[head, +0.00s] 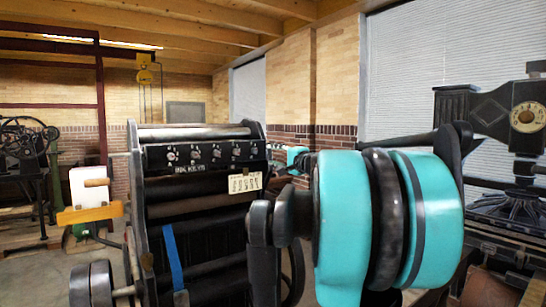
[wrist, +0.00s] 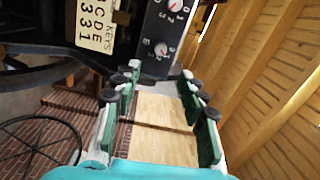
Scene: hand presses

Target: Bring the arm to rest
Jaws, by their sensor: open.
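My gripper (wrist: 160,78) shows in the wrist view with its two green-padded fingers spread wide apart. Nothing is between the fingers; the brick wall shows through the gap. A black press (head: 196,228) with rollers and a row of dials stands left of my arm. Its dial panel (wrist: 163,35) and a paper label with printed letters (wrist: 97,22) show at the top of the wrist view, beyond the fingertips. Whether anything touches the press cannot be told.
Another dark press (head: 490,110) with a round emblem stands at the right. An older wheeled machine (head: 24,150) is at the far left. A yellow hoist (head: 145,75) hangs behind. A spoked wheel (wrist: 40,145) shows lower left in the wrist view.

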